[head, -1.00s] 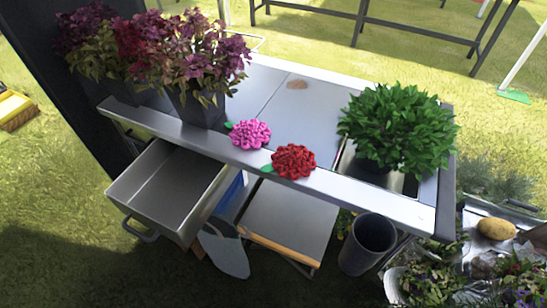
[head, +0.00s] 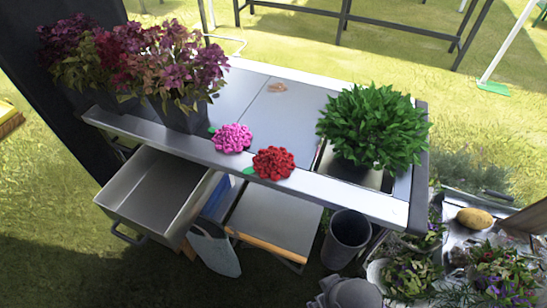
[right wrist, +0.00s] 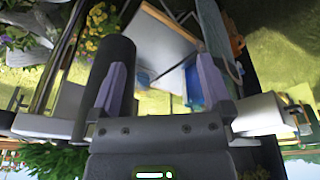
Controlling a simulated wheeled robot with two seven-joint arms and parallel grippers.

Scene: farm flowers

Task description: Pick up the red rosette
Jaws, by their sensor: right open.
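The red rosette (head: 273,163) lies on the front rim of the metal table (head: 330,187) in the head view, with a green leaf at its left. A pink rosette (head: 232,138) lies just to its left and behind. My right gripper (right wrist: 162,78) shows in the right wrist view with its two fingers apart and nothing held between them. I do not make out the red rosette in that view. A grey rounded part of mine shows at the bottom of the head view, well below the rosette. My left gripper is not in view.
Potted purple flowers (head: 180,70) stand left on the table, and a leafy green plant (head: 372,125) right. An open drawer (head: 150,190) juts out at front left. A dark grey bin (head: 346,238) stands below the front edge. The table's middle is mostly clear.

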